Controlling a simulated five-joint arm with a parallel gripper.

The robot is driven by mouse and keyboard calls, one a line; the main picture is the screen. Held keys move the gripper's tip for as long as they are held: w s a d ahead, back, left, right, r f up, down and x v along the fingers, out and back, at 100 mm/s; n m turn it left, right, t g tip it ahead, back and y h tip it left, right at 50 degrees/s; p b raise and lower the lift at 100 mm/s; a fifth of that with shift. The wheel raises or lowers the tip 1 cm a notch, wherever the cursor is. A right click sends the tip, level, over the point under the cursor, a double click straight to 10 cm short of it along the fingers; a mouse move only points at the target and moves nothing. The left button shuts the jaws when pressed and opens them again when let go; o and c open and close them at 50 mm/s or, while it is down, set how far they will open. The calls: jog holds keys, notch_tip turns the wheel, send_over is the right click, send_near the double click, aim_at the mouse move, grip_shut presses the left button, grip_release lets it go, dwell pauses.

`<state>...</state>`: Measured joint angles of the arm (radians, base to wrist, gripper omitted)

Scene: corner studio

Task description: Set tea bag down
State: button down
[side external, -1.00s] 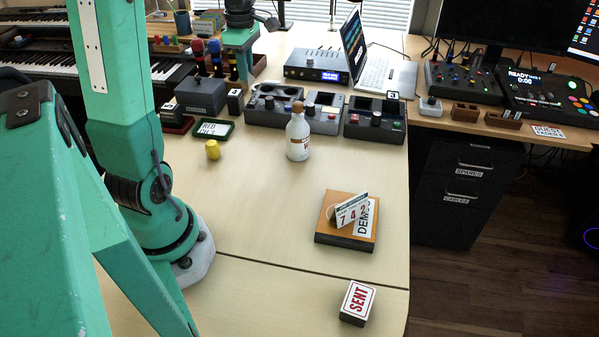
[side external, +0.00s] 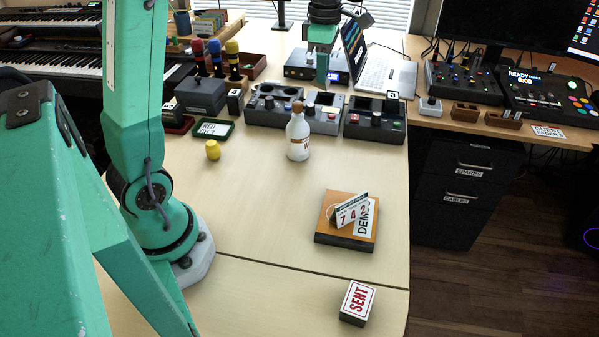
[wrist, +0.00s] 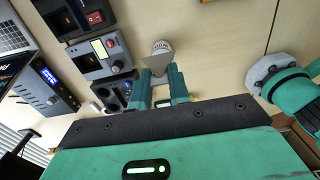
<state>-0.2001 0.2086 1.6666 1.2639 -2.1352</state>
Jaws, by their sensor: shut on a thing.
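My gripper (side external: 322,78) hangs over the back of the desk, in front of the silver-edged rack unit, in the side external view. In the wrist view my gripper (wrist: 160,74) is shut on a small, beige-grey, tapered thing, which looks like the tea bag (wrist: 158,64). It sticks out past the fingertips, clear of the desk. I cannot make out the tea bag in the side external view. Behind it in the wrist view is a pale rounded thing, probably the white bottle (side external: 298,138), which stands upright on the desk.
Grey control boxes (side external: 279,109) line the desk below my gripper, with a laptop (side external: 385,73) to the right. The desk's middle is clear.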

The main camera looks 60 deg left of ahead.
jog(key=w+d, duration=0.3)
jog(key=d, duration=1.2)
notch_tip(320, 180, down, 11)
jog(key=w+a+f, duration=0.1)
jog(key=a+f, duration=0.1)
jog(key=a, duration=0.1)
jog(key=w+a+f, duration=0.2)
jog(key=a, duration=0.2)
jog(key=w+a+f, duration=0.2)
jog(key=a+f, duration=0.1)
jog(key=a, duration=0.1)
jog(key=shift+w+f, duration=0.1)
jog(key=shift+w, duration=0.1)
jog(key=shift+f, duration=2)
jog(key=shift+d, duration=0.1)
jog(key=c, duration=1.3)
grip_release()
